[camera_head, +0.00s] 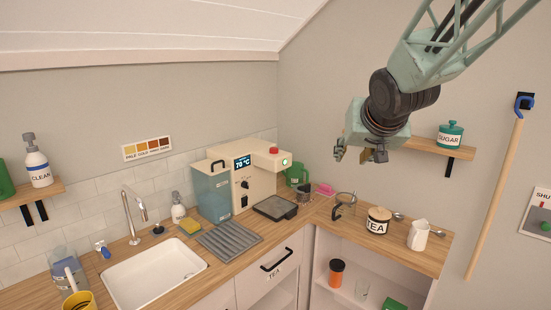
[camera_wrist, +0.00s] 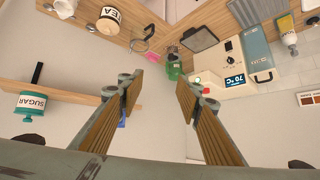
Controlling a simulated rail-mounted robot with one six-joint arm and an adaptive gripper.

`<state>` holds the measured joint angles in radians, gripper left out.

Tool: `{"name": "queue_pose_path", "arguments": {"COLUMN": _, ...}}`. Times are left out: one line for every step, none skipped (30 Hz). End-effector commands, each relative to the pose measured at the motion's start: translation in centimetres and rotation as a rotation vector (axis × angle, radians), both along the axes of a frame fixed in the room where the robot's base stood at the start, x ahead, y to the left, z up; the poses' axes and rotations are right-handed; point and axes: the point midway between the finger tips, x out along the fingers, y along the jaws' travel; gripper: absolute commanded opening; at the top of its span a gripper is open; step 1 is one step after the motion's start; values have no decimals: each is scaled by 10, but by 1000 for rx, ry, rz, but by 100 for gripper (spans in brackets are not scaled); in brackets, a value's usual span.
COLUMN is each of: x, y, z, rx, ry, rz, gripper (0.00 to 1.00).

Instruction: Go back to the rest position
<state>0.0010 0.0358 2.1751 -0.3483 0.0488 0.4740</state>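My gripper (camera_head: 361,154) hangs from my arm in the upper right of the head view, above the right part of the counter and left of the sugar shelf. In the wrist view its two fingers (camera_wrist: 170,95) stand wide apart with nothing between them. It is open and empty, and touches nothing. The wrist view looks upside down over the counter.
A wooden counter (camera_head: 327,217) runs below with a coffee machine (camera_head: 236,183), a sink (camera_head: 153,272), a TEA jar (camera_head: 378,221) and a white jug (camera_head: 418,235). A shelf (camera_head: 427,147) with a SUGAR jar (camera_head: 450,134) is right of my gripper. A sloped ceiling (camera_head: 150,30) is upper left.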

Motion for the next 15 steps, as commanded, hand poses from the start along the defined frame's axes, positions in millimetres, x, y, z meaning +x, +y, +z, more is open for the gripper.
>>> {"name": "queue_pose_path", "arguments": {"x": -12, "y": -2, "z": 3, "rx": -6, "ry": 10, "rz": -3, "gripper": 32}}
{"name": "queue_pose_path", "arguments": {"x": -19, "y": -3, "z": 3, "rx": -10, "ry": 19, "rz": -5, "gripper": 32}}
{"name": "queue_pose_path", "arguments": {"x": -29, "y": -5, "z": 3, "rx": -14, "ry": 28, "rz": -9, "gripper": 32}}
{"name": "queue_pose_path", "arguments": {"x": -36, "y": -6, "z": 4, "rx": -18, "ry": 37, "rz": -10, "gripper": 32}}
{"name": "queue_pose_path", "arguments": {"x": -43, "y": -7, "z": 5, "rx": -22, "ry": 43, "rz": -11, "gripper": 32}}
{"name": "queue_pose_path", "arguments": {"x": -53, "y": -9, "z": 5, "rx": -27, "ry": 56, "rz": -13, "gripper": 32}}
{"name": "queue_pose_path", "arguments": {"x": -60, "y": -10, "z": 5, "rx": -30, "ry": 64, "rz": -15, "gripper": 32}}
{"name": "queue_pose_path", "arguments": {"x": -68, "y": -11, "z": 5, "rx": -32, "ry": 73, "rz": -16, "gripper": 32}}
{"name": "queue_pose_path", "arguments": {"x": -77, "y": -12, "z": 5, "rx": -38, "ry": 84, "rz": -17, "gripper": 32}}
{"name": "queue_pose_path", "arguments": {"x": -85, "y": -13, "z": 5, "rx": -40, "ry": 92, "rz": -18, "gripper": 32}}
{"name": "queue_pose_path", "arguments": {"x": -92, "y": -14, "z": 6, "rx": -43, "ry": 99, "rz": -19, "gripper": 32}}
{"name": "queue_pose_path", "arguments": {"x": -102, "y": -15, "z": 5, "rx": -46, "ry": 112, "rz": -20, "gripper": 32}}
{"name": "queue_pose_path", "arguments": {"x": -110, "y": -16, "z": 5, "rx": -49, "ry": 119, "rz": -20, "gripper": 32}}
{"name": "queue_pose_path", "arguments": {"x": -118, "y": -16, "z": 5, "rx": -51, "ry": 129, "rz": -20, "gripper": 32}}
{"name": "queue_pose_path", "arguments": {"x": -127, "y": -17, "z": 4, "rx": -54, "ry": 140, "rz": -21, "gripper": 32}}
